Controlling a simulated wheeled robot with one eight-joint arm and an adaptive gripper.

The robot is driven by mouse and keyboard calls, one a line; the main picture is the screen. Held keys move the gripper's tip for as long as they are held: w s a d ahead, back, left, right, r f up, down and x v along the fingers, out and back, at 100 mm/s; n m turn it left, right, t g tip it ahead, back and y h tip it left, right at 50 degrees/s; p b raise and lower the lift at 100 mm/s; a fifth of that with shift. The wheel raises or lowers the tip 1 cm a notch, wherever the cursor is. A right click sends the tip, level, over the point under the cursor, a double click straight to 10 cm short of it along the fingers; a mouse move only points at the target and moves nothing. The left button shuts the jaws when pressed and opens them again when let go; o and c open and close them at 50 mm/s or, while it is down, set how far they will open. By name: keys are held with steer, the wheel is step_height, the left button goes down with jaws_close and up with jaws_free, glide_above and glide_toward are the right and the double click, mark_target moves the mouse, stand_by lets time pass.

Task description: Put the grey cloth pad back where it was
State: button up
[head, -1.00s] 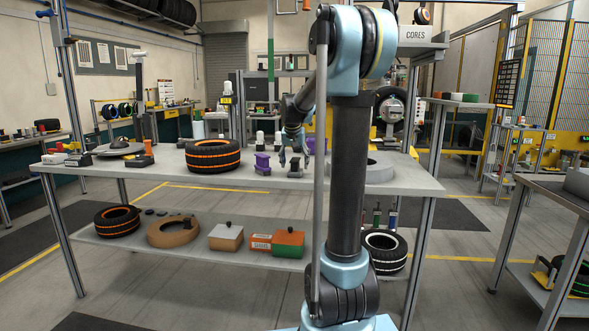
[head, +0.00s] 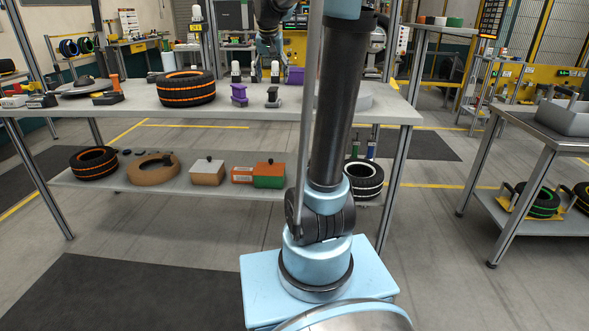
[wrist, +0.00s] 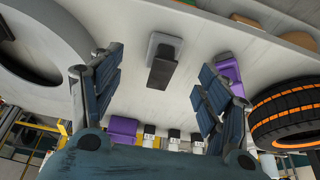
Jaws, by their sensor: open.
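I cannot pick out a grey cloth pad with certainty in either view. My gripper (wrist: 160,76) is open, its two dark blue fingers spread wide with nothing between the pads. In the wrist view, a grey block with a dark post (wrist: 163,62) stands on the bench beyond the open fingers. It also shows in the head view (head: 272,97), just right of a purple clamp-like piece (head: 239,94).
An orange-striped tyre (head: 186,88) stands left on the workbench (head: 205,119). A purple box (head: 294,75) is behind the grey block. A large grey ring (wrist: 40,45) lies left in the wrist view. The shelf below holds a brown ring (head: 153,168) and boxes.

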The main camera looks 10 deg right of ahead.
steer(key=s+f+n, duration=0.1)
steer(key=s+f, duration=0.7)
steer(key=s, duration=0.4)
steer(key=s+f+n+g, duration=0.1)
steer(key=s+f, duration=0.8)
steer(key=s, duration=0.3)
steer(key=s+d+f+n+g+y, duration=0.1)
steer(key=s+f, duration=0.8)
steer(key=s, duration=0.3)
steer(key=shift+s+n, duration=0.3)
steer(key=shift+d+f, duration=0.1)
